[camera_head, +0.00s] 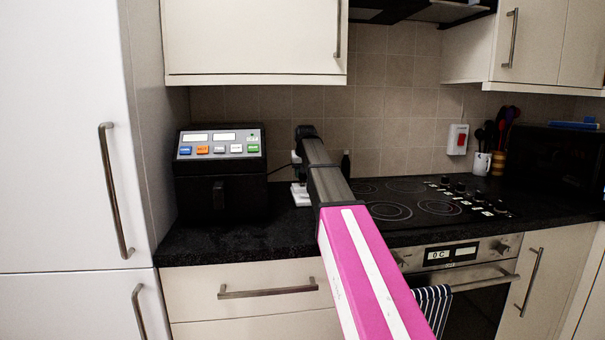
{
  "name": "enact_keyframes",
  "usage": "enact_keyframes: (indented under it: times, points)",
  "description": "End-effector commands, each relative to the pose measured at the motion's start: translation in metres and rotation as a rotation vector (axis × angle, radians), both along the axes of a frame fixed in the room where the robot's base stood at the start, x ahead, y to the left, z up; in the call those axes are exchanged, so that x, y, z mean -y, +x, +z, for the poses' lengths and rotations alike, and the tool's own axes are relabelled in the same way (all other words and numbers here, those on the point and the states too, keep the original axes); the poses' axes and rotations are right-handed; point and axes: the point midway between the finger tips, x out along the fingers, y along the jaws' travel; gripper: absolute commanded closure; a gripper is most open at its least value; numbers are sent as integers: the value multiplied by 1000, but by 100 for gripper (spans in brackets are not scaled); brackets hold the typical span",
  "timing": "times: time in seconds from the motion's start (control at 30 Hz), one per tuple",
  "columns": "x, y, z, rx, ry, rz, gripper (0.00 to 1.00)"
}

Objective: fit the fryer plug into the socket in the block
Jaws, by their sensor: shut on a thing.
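The black fryer (221,180), with a panel of coloured buttons, stands on the counter left of centre. A thin dark cable (279,169) runs from its right side towards my gripper. My gripper (297,177) is at the far end of my arm, pointing down just above the white block (300,196). It is shut on the fryer plug, which is mostly hidden by my gripper and arm. The block lies on the counter between the fryer and the hob. Its socket cannot be made out, nor whether the plug touches it.
The black hob (405,201) is to the right of my arm, with a small dark bottle (346,164) behind. A wall cupboard (253,38) hangs above the fryer. A tall white cupboard (65,150) bounds the left. Bare counter (225,238) lies in front of the fryer.

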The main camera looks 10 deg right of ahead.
Motion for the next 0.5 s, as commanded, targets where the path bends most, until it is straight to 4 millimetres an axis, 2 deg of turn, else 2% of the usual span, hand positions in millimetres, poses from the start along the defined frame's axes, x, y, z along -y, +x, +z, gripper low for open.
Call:
enact_keyframes:
  times: [0.5]
  points:
    - [0, 0, -11, 0, 0, 0, 88]
